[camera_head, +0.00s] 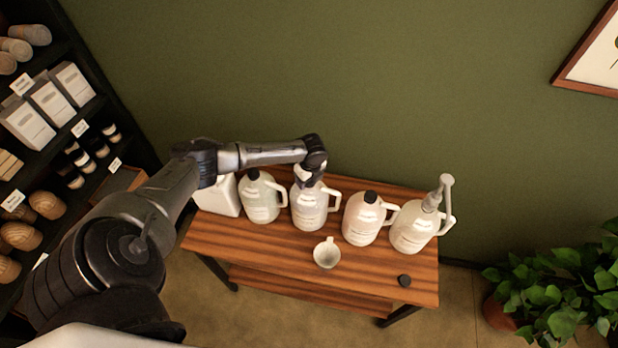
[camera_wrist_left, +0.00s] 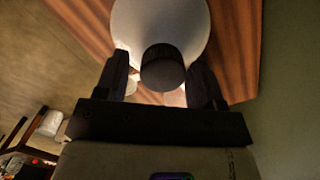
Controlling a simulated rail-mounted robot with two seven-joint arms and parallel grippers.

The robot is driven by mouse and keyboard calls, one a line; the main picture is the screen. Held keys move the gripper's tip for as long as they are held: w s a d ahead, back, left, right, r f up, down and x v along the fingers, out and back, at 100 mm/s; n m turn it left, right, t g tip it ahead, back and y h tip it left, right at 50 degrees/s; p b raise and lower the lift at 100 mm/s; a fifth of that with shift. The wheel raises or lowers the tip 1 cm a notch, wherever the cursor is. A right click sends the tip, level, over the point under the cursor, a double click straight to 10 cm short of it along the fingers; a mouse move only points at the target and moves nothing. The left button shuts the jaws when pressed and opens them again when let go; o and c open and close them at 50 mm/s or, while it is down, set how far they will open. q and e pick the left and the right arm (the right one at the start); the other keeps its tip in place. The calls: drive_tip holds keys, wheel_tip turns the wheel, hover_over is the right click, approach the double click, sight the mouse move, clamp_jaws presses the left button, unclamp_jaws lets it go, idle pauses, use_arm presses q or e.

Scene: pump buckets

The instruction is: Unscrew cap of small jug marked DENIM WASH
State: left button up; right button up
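Several white jugs with handles stand in a row on a wooden table; their label print is too small to read, so I cannot tell which says DENIM WASH. My left gripper (camera_head: 308,178) points down over the top of the middle jug (camera_head: 309,212), hiding its cap in the head view. In the left wrist view, the black cap (camera_wrist_left: 162,68) sits between the fingers of my left gripper (camera_wrist_left: 161,66), on the pale jug (camera_wrist_left: 160,22). The fingers are apart, with a gap on each side of the cap. My right gripper is not in view.
Beside it stand a jug (camera_head: 262,203) and a jug (camera_head: 364,222), both with black caps. A jug with a pump (camera_head: 414,229) is at right. A white cup (camera_head: 327,254) and a loose black cap (camera_head: 404,281) lie in front on the table (camera_head: 270,251).

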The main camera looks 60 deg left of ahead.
use_arm(q)
drive_tip(key=shift+o, duration=0.6)
drive_tip(key=shift+w, duration=0.1)
drive_tip(key=m, duration=0.4)
drive_tip(key=m+b, duration=0.1)
drive_tip(key=m, duration=0.2)
drive_tip(key=shift+t, duration=0.4)
drive_tip(key=m, duration=0.2)
drive_tip(key=m+b, duration=0.1)
drive_tip(key=m, duration=0.2)
drive_tip(key=shift+f+t+h, duration=0.1)
drive_tip(key=shift+t+h, duration=0.2)
drive_tip(key=shift+m+b, duration=0.4)
drive_tip(key=shift+m, duration=1.1)
drive_tip(key=shift+c, duration=0.4)
drive_tip(key=c, duration=0.9)
